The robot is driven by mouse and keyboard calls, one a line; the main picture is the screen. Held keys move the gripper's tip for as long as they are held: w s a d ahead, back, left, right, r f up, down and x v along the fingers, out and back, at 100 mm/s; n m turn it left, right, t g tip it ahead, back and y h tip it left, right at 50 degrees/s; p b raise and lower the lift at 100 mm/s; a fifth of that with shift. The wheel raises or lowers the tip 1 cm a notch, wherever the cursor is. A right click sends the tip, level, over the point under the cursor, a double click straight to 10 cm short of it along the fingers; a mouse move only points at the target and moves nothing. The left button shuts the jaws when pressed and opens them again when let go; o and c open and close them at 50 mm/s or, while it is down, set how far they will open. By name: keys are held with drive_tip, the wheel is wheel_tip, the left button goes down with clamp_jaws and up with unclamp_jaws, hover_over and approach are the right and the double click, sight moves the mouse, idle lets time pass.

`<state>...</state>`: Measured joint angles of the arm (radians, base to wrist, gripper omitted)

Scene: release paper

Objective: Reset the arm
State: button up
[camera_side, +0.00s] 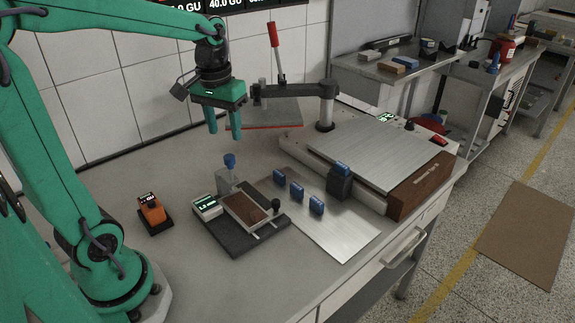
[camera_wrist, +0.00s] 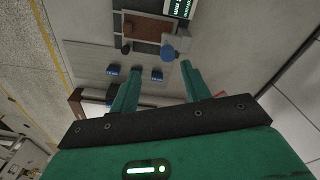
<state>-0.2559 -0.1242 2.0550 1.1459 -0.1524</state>
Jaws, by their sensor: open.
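My green gripper (camera_side: 224,122) hangs above the bench, fingers pointing down and apart, with nothing between them. In the wrist view my gripper (camera_wrist: 160,82) also shows its two fingers spread. Below it a blue-topped knob (camera_side: 230,161) stands on a small metal block at the back of a dark gauge fixture (camera_side: 238,242). The fixture holds a brown sheet (camera_side: 245,208) and a small lit display (camera_side: 207,205). The gripper is clear of the fixture and touches nothing.
Several blue clips (camera_side: 297,191) stand on or by a metal plate (camera_side: 345,235). A flat machine (camera_side: 380,150) with a dark post is at right, and a red-handled lever (camera_side: 275,55) is behind. An orange device (camera_side: 153,212) sits at left. The front bench is clear.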

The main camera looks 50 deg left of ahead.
drive_tip(key=s+d+r+m+t, duration=0.1)
drive_tip(key=s+d+m+t, duration=0.3)
drive_tip(key=s+d, duration=0.4)
drive_tip(key=shift+s+d+m+t, duration=0.15)
drive_tip(key=shift+s+m+t, duration=0.2)
drive_tip(key=shift+s, duration=0.35)
